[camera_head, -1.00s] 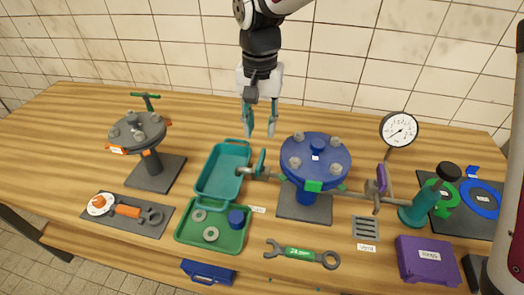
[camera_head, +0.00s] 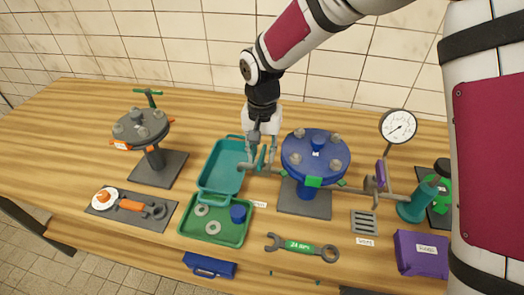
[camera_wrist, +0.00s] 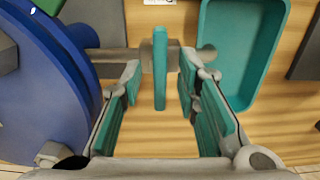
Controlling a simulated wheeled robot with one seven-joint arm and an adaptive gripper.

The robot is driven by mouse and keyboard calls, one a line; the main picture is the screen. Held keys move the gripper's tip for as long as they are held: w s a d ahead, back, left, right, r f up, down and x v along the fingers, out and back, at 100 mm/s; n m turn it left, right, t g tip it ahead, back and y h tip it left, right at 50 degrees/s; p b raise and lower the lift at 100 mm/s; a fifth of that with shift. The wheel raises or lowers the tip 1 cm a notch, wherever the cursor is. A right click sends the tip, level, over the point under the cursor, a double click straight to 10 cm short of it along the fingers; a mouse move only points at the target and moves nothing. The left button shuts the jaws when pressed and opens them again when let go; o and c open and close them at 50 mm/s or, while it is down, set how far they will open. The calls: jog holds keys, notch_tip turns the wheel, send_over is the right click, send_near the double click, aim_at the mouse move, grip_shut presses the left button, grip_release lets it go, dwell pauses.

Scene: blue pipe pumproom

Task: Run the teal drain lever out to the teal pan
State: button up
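The teal drain lever (camera_wrist: 160,68) is a flat bar standing on a grey drain pipe (camera_wrist: 112,60) that comes out of the blue flanged vessel (camera_head: 316,160). In the wrist view the lever points between the fingers of my gripper (camera_wrist: 163,92). The fingers are open, one on each side, with a visible gap to the lever on both sides. In the head view my gripper (camera_head: 261,158) is down at the pipe and partly hides the lever. The teal pan (camera_head: 222,166), empty, lies just left of the lever; it also shows in the wrist view (camera_wrist: 237,50).
A green tray (camera_head: 213,238) with washers and a blue cup is in front of the pan. A green-labelled wrench (camera_head: 301,248) lies at the front. A pressure gauge (camera_head: 398,126) and a purple box (camera_head: 421,252) are at right, a grey flange stand (camera_head: 158,168) at left.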

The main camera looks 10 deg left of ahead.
grip_shut()
jog(key=shift+n, duration=0.3)
jog(key=n+b, duration=0.1)
jog(key=n, duration=0.2)
jog(key=shift+w+n, duration=0.1)
jog(key=shift+n, duration=0.2)
jog(key=n, duration=0.3)
jog(key=shift+n+b, duration=0.3)
jog(key=shift+b, duration=0.1)
jog(key=n, duration=0.5)
jog(key=shift+b, duration=0.4)
jog(key=n, duration=0.5)
jog(key=shift+n, duration=0.3)
